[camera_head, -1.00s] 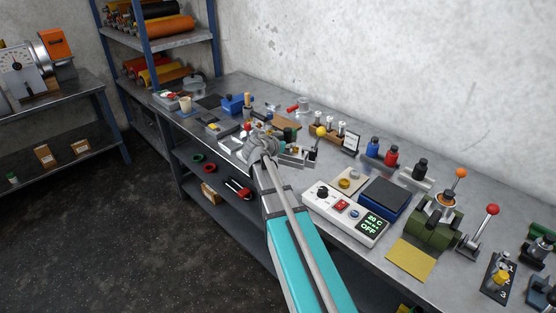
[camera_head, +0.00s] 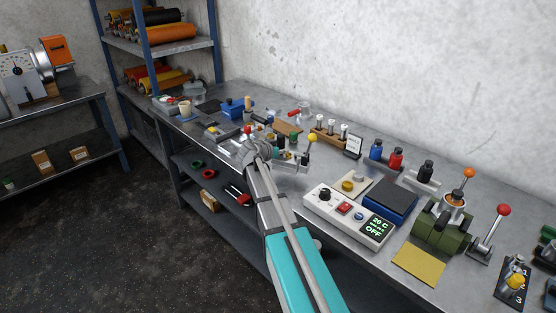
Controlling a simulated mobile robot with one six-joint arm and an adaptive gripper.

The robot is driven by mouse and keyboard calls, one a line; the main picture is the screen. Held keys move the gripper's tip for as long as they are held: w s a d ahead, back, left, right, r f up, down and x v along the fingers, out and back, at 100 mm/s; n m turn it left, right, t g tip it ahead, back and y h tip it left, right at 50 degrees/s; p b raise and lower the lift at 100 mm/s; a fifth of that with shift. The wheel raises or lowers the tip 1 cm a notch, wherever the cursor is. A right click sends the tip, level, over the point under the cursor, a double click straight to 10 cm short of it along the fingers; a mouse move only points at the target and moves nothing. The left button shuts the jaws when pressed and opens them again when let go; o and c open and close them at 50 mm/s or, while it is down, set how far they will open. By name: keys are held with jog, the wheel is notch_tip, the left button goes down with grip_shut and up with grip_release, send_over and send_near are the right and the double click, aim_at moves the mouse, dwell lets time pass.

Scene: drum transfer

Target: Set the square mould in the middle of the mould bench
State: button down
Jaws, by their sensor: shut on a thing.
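My gripper (camera_head: 252,150) is at the far end of my arm, low over the left half of a long grey metal bench (camera_head: 345,262). My own wrist covers most of the fingers. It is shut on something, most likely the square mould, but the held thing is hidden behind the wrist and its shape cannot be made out. Small metal parts and a red knob lie close around the gripper. I cannot tell which part of the bench counts as the mould bench.
A white control box (camera_head: 347,213) reading 20 C and OFF stands right of my arm, near a blue-sided plate (camera_head: 389,200) and a green lever device (camera_head: 437,228). A wooden rack (camera_head: 328,138) and bottles line the back. A blue-post shelf (camera_head: 145,45) stands far left.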

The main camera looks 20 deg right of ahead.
jog(key=shift+w+f+b, duration=0.5)
jog(key=shift+f+b, duration=0.1)
jog(key=shift+b, duration=0.1)
jog(key=shift+f+b, duration=1.35)
jog(key=shift+s, duration=0.1)
jog(key=shift+c, duration=1.6)
grip_release()
jog(key=shift+f, duration=0.1)
jog(key=shift+s+a+r+p, duration=0.25)
jog(key=shift+a+r+p, duration=0.05)
jog(key=shift+a+r, duration=0.1)
jog(key=p+v, duration=0.4)
jog(key=v, duration=0.7)
